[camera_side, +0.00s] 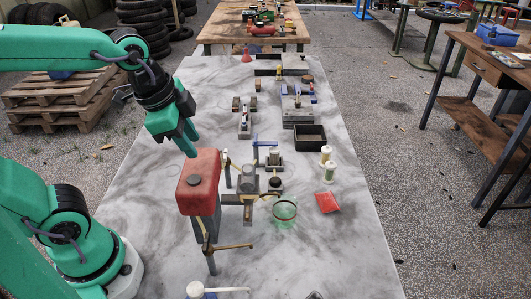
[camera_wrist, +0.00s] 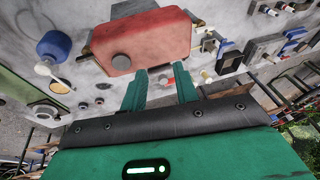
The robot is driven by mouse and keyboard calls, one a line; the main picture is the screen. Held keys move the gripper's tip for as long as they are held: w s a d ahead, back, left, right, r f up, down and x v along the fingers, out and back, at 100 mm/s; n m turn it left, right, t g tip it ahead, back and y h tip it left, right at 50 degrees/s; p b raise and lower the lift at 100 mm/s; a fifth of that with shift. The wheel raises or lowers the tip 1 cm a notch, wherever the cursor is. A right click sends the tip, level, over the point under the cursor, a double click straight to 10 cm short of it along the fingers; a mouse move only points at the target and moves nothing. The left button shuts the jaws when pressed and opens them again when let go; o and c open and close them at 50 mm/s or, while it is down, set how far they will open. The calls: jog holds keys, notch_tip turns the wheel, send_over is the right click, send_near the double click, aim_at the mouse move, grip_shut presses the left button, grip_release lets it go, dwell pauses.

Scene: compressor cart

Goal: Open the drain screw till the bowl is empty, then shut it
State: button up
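My gripper (camera_side: 190,150) is beside the upper back edge of a red tank (camera_side: 198,185) on a stand in the side view. In the wrist view my two fingers (camera_wrist: 160,90) are apart, with a gap and no object held between them. The red tank (camera_wrist: 140,45) lies just beyond the fingertips there, with a grey round cap on it. A grey fitting (camera_side: 247,180) stands right of the tank with brass-coloured bars around it. A clear greenish cup (camera_side: 284,211) stands on the table to its right. I cannot make out the drain screw or a water level in a bowl.
A black tray (camera_side: 309,137) and small fixtures are farther back. A white-handled tool (camera_side: 215,290) is at the front. The table's right front (camera_side: 345,260) is clear.

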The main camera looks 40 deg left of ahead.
jog(key=w+d+f+m+g, duration=0.25)
jog(key=d+m, duration=0.25)
jog(key=m, duration=0.3)
jog(key=m+g, duration=0.1)
jog(key=m, duration=1)
send_over(247, 211)
jog(key=shift+f+y, duration=0.3)
jog(key=shift+f, duration=1.3)
jog(key=shift+f, duration=3.9)
grip_shut()
